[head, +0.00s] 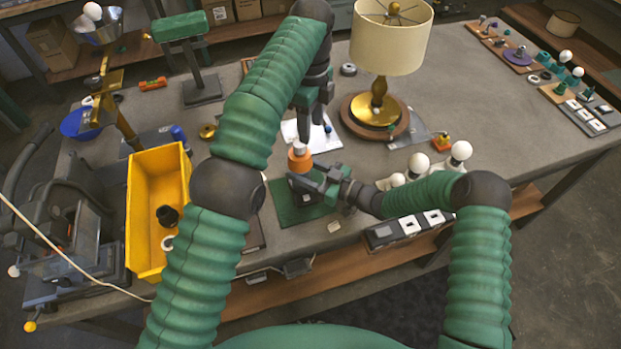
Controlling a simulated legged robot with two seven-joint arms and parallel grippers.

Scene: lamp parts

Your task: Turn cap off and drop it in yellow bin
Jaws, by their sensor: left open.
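An orange and copper-coloured piece with a pale top (300,157) stands upright over the green mat (290,208); which part of it is the cap is too small to tell. My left gripper (303,132) is open, pointing down just above this piece. My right gripper (306,180) comes in from the right at the piece's lower end and hides its base; I cannot tell whether its fingers are closed on it. The yellow bin (143,215) is at the left, with a black part (167,215) and a white ring (168,243) inside.
A lamp with a cream shade (391,40) stands behind, right of my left gripper. White bulbs (419,163) stand right of the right gripper. A blue bowl (80,123) and brass stand (122,118) are near the bin. The table's right middle (480,105) is clear.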

